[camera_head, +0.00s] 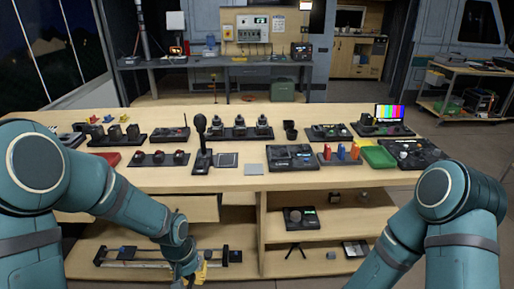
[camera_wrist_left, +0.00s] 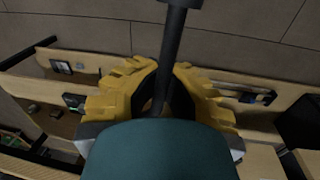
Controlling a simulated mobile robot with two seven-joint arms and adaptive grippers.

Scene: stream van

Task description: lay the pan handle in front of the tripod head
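My left gripper (camera_head: 200,272) hangs low in front of the lower shelf, near the bottom edge of the head view. In the left wrist view its yellow fingers (camera_wrist_left: 165,80) are closed around a thin dark rod, which looks like the pan handle (camera_wrist_left: 173,38). A thicker dark end of the rod shows at the top edge. My green wrist hides its lower part. The rod cannot be made out in the head view. I cannot tell for sure which item is the tripod head; a black upright stalk on a base (camera_head: 203,145) stands on the table. My right gripper is out of view.
The wooden table (camera_head: 350,182) carries several black trays with devices, a green tray (camera_head: 379,156) and a grey square (camera_head: 252,169). The table's front strip is mostly clear. Below, the shelf holds a rail (camera_head: 150,256) and a small tripod (camera_head: 295,250).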

